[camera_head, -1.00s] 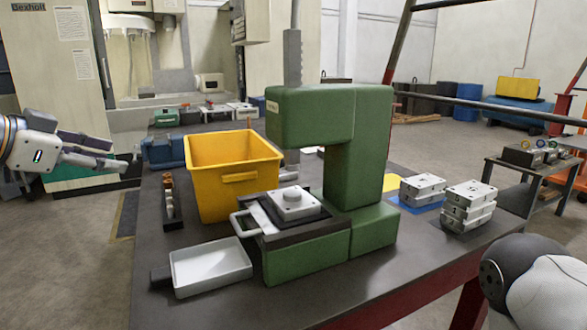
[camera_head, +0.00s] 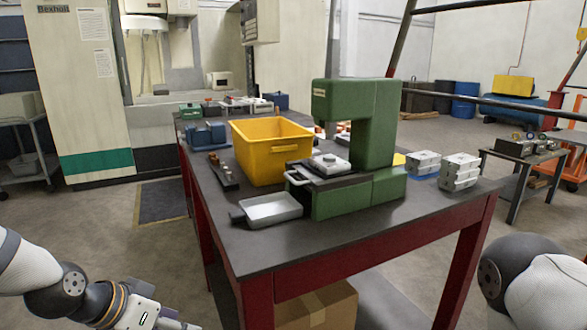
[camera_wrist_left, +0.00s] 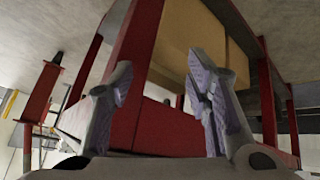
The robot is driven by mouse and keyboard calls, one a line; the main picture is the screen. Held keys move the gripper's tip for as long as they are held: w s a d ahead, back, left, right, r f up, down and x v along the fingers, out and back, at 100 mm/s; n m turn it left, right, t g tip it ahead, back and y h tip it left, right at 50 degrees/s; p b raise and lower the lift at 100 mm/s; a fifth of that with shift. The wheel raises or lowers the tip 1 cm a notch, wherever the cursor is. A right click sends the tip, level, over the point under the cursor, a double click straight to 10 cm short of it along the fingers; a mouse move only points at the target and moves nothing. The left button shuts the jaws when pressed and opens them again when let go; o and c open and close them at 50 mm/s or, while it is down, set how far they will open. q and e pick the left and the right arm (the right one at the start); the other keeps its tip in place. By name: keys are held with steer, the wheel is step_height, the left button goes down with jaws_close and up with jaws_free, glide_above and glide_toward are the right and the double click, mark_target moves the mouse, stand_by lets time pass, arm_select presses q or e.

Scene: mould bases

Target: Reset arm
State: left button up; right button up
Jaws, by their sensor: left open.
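My left arm comes in at the lower left of the head view, and its gripper (camera_head: 172,322) is low, left of the table's front leg, cut off by the bottom edge. In the left wrist view the two fingers of my left gripper (camera_wrist_left: 160,100) stand apart with nothing between them; red table legs and a frame show behind. My right arm shows only as a link at the lower right of the head view; its gripper is out of view. The green press (camera_head: 360,125) stands on the table with a white mould base (camera_head: 330,163) on its bed.
The dark table top (camera_head: 420,220) has red legs. It carries a yellow bin (camera_head: 262,168), a white tray (camera_head: 270,211), stacked mould bases (camera_head: 460,172) and a blue vise (camera_head: 205,136). A cardboard box (camera_head: 318,308) sits beneath. The floor left of the table is open.

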arm_select(q)
steer(key=s+d+f+n+g+y, duration=0.1)
steer(key=s+f+n+g, duration=0.15)
steer(key=s+f, duration=0.9)
steer(key=s+a+f+n+g+y, duration=0.1)
steer(key=s+f+g, duration=0.1)
steer(key=s, duration=1)
steer(key=s+a+f+n+g+y, duration=0.1)
steer(key=s+f, duration=0.3)
steer(key=s, duration=0.8)
steer(key=shift+s+a+f+g+y, duration=0.25)
steer(key=shift+a+g+y, duration=0.15)
steer(key=shift+g+y, duration=0.4)
